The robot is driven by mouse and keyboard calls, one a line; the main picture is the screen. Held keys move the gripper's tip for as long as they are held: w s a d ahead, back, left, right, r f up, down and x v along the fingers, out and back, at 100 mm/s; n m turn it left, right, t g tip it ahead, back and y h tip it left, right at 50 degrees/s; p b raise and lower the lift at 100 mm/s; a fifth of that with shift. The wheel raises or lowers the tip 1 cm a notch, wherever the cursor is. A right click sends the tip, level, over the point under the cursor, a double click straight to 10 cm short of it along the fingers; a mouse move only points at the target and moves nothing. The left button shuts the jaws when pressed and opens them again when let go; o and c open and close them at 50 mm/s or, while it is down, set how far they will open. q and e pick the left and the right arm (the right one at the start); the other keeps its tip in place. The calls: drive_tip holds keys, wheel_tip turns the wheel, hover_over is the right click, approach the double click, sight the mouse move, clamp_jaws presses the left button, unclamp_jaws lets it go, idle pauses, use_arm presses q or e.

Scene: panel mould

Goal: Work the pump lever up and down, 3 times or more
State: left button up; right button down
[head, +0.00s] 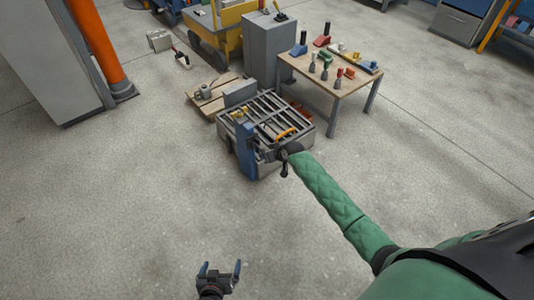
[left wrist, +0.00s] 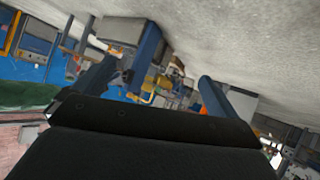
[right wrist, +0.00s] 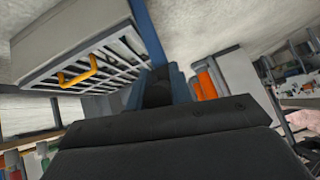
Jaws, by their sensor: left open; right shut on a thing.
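The grey mould unit (head: 297,143) stands on the floor with a slatted grid top. A blue upright (head: 246,155) is at its front left corner. My right gripper (head: 264,155) is at this upright, shut on a dark piece (right wrist: 157,93) that I take for the pump lever's grip. The rest of the lever is hard to make out behind the gripper. In the right wrist view the blue bar (right wrist: 147,32) runs up just beyond the fingers. My left gripper (head: 220,268) is open and empty, low over bare floor, well apart from the unit.
An orange handle (head: 287,133) lies over the grid. A table (head: 338,87) with several small tools stands behind right, and a grey cabinet (head: 268,50) behind. A wooden pallet (head: 207,104) lies behind left. The floor in front is clear.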

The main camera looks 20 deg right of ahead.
drive_tip(key=shift+w+r+g+p, duration=0.2)
drive_tip(key=shift+r+g+p, duration=0.1)
drive_tip(key=shift+r+p, duration=0.4)
use_arm(q)
drive_tip(key=s+f+g+p, duration=0.1)
drive_tip(key=s+f+g, duration=0.2)
drive_tip(key=s+f, duration=0.25)
use_arm(e)
drive_tip(key=shift+w+a+r+g+h+p, duration=0.15)
drive_tip(key=shift+r+g+h+p, duration=0.45)
drive_tip(key=shift+p, duration=1)
drive_tip(key=shift+w+g+p, duration=0.1)
drive_tip(key=shift+g+p, duration=0.3)
drive_tip(key=shift+p, duration=0.25)
use_arm(q)
wheel_tip(320, 180, up, 11)
drive_tip(key=g+p, duration=0.1)
drive_tip(key=shift+a+f, duration=0.2)
drive_tip(key=shift+a, duration=0.05)
use_arm(e)
drive_tip(key=shift+r+g, duration=0.1)
drive_tip(key=shift+g, duration=0.2)
use_arm(q)
drive_tip(key=shift+s, duration=0.15)
use_arm(e)
drive_tip(key=c, duration=1.3)
unclamp_jaws()
